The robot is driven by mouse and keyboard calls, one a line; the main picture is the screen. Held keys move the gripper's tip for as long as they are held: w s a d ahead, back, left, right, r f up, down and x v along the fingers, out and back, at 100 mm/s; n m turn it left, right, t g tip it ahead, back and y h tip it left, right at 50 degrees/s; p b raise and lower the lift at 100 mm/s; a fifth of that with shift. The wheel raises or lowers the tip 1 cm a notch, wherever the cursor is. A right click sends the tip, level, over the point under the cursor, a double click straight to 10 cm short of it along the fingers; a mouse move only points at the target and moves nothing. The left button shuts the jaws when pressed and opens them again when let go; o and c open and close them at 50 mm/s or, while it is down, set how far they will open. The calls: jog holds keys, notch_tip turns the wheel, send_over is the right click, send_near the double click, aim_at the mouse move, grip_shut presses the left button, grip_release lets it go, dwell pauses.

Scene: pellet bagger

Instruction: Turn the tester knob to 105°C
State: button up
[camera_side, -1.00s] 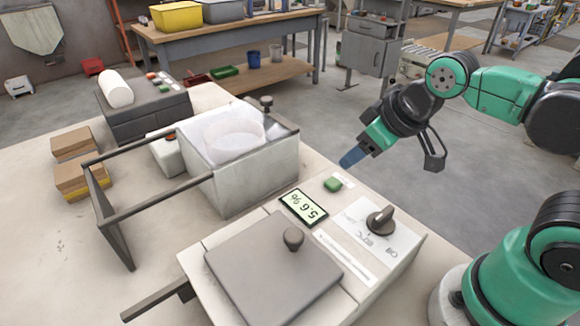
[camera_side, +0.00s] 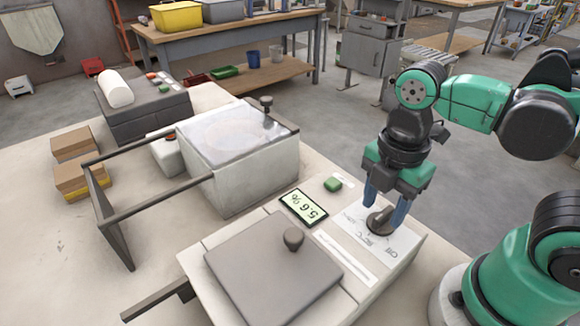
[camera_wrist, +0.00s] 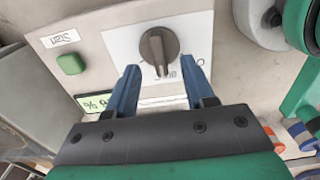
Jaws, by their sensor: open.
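The tester (camera_side: 260,272) is a pale box with a grey lid, a display (camera_side: 303,208) reading 5.6 % and a green button (camera_side: 333,184). Its dark knob (camera_side: 379,222) sits on a white dial plate (camera_side: 352,241). My gripper (camera_side: 385,213) points down over the knob, with its blue fingers apart on either side of it. In the wrist view the knob (camera_wrist: 159,47) shows ahead of and between the open fingertips (camera_wrist: 160,72). The knob's pointer and markings are partly hidden, and I cannot read its setting.
A second pale box with a clear cover (camera_side: 235,140) and a dark frame stands behind the tester. Brown boxes (camera_side: 73,168) are stacked at the left. A grey unit with a white roll (camera_side: 115,88) sits at the back left. The bench front left is clear.

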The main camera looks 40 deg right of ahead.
jog(key=shift+f, duration=0.8)
grip_shut()
jog(key=m, duration=0.5)
jog(key=shift+w+m, duration=0.1)
jog(key=shift+m, duration=0.3)
jog(key=m, duration=0.6)
jog(key=shift+w+d, duration=0.15)
jog(key=shift+d, duration=0.05)
